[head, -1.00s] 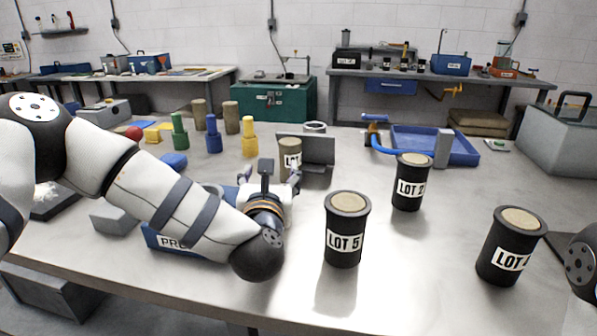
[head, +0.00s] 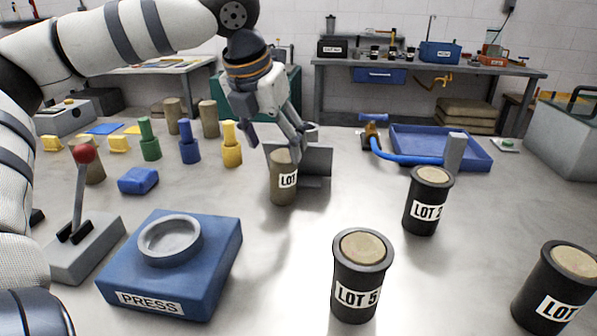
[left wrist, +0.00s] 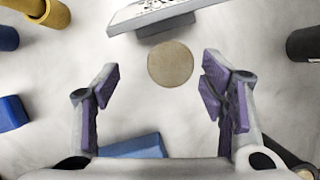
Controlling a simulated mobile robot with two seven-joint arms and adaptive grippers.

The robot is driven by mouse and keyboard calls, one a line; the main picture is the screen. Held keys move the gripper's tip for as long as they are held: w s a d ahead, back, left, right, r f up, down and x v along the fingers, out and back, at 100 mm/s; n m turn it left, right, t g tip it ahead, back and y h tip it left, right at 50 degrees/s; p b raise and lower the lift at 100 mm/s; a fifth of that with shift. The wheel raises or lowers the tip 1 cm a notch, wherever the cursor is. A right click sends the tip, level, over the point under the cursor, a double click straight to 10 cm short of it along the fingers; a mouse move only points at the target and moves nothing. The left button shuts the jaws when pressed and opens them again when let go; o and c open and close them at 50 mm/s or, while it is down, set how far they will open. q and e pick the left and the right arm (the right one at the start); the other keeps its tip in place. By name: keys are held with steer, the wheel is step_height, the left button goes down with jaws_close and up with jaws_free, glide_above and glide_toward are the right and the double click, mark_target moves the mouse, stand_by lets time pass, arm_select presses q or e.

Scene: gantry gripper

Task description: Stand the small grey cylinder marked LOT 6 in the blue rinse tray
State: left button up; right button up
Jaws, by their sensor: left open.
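A small grey-brown cylinder (head: 283,190) stands upright on the table, its label reading LOT with the number turned out of sight. In the left wrist view its round top (left wrist: 170,63) shows between the fingers. My left gripper (head: 276,140) is open and empty, pointing down over this cylinder, with a finger to either side; I cannot tell whether they touch it. The left fingers (left wrist: 160,78) also show spread apart in the left wrist view. The blue rinse tray (head: 478,160) lies at the back right of the table. My right gripper is not in view.
A grey upright plate (head: 318,162) stands close behind the cylinder. Black cylinders LOT 5 (head: 360,290) and LOT 2 (head: 428,205) stand to the right. The blue press (head: 190,275) is front left.

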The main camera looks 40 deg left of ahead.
mark_target(284, 177)
arm_select(q)
steer(key=x, duration=1)
steer(key=shift+s+f, duration=0.15)
steer(key=shift+s, duration=0.1)
jaws_close()
